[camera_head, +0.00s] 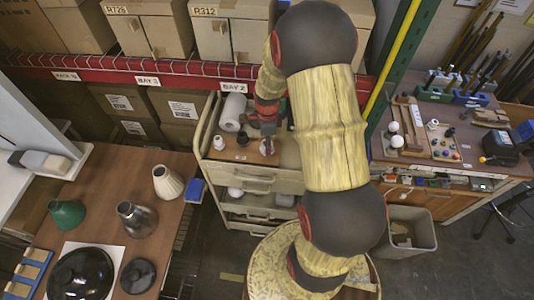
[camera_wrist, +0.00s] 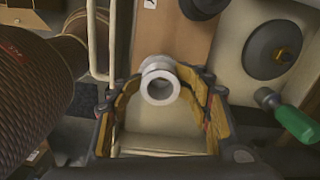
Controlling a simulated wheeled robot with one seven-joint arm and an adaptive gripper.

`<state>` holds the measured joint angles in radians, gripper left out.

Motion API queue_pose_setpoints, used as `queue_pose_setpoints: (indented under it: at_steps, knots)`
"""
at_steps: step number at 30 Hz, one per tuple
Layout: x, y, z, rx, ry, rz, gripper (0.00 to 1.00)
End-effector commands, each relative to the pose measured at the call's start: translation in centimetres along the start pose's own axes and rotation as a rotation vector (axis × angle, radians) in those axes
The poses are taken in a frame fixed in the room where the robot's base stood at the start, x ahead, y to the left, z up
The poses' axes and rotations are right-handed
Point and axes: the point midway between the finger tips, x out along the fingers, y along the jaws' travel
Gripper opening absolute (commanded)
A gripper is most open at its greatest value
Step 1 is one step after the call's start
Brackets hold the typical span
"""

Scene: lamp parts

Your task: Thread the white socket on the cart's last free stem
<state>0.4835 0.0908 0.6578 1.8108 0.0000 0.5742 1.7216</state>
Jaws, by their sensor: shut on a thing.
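In the wrist view, a white ring-shaped socket (camera_wrist: 160,82) with a dark round opening sits between the yellow-padded fingers of my gripper (camera_wrist: 163,88), which is shut on it. In the head view, my gripper (camera_head: 266,128) is over the top of the cream cart (camera_head: 245,171). A pale thing (camera_head: 267,147) shows just under it. A small white piece (camera_head: 218,142) and a dark piece (camera_head: 242,138) stand on the cart top to the left. In the wrist view, a grey disc with a brass centre (camera_wrist: 272,48) lies right of the socket. I cannot make out a free stem.
A green-handled tool (camera_wrist: 293,121) lies at the right of the wrist view. A brown table (camera_head: 95,190) with lampshades is at left. A workbench (camera_head: 485,165) and a bin (camera_head: 405,232) are at right.

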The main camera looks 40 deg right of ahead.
Motion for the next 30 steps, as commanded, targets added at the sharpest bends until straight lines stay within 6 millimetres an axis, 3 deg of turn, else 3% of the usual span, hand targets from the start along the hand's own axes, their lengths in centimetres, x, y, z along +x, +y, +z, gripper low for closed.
queue_pose_setpoints:
  at_steps: [1,15,30]
  knots:
    - [1.26,1.07,-0.25,0.021,0.005,0.024,0.00]
    - [1.34,1.14,-0.21,0.548,0.011,0.023,0.00]
    - [1.35,1.17,-0.19,0.670,0.012,0.023,0.00]
